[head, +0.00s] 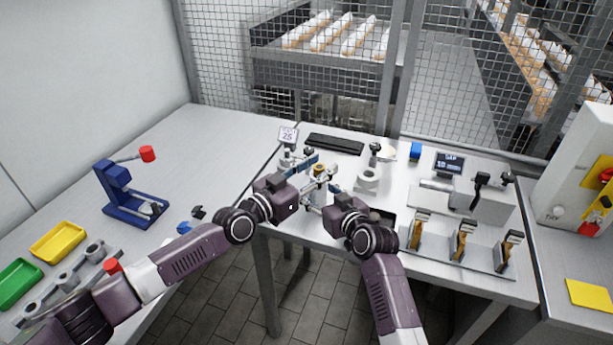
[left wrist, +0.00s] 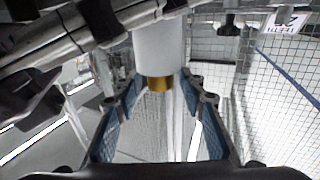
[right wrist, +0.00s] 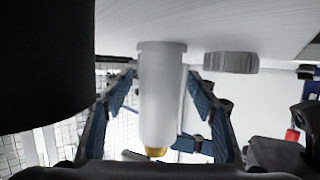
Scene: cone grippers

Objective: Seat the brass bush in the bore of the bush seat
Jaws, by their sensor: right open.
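The brass bush (head: 320,169) sits at the top of an upright white post on the middle table, between my two grippers. In the left wrist view the brass (left wrist: 155,83) shows at the end of the white post (left wrist: 160,45). In the right wrist view a little brass (right wrist: 155,151) shows beyond the post (right wrist: 162,95). A pale piece with a round opening (head: 368,178), possibly the bush seat, stands to the right. My left gripper (head: 314,178) is open, with fingers either side of the brass in its wrist view. My right gripper (right wrist: 162,80) is open, fingers either side of the post.
A black bar (head: 335,144) and a small sign (head: 288,134) are at the back. A grey device with a display (head: 450,163) and a rack of upright tools (head: 460,241) stand right. A blue stand (head: 125,190) and trays (head: 57,242) are on the left bench.

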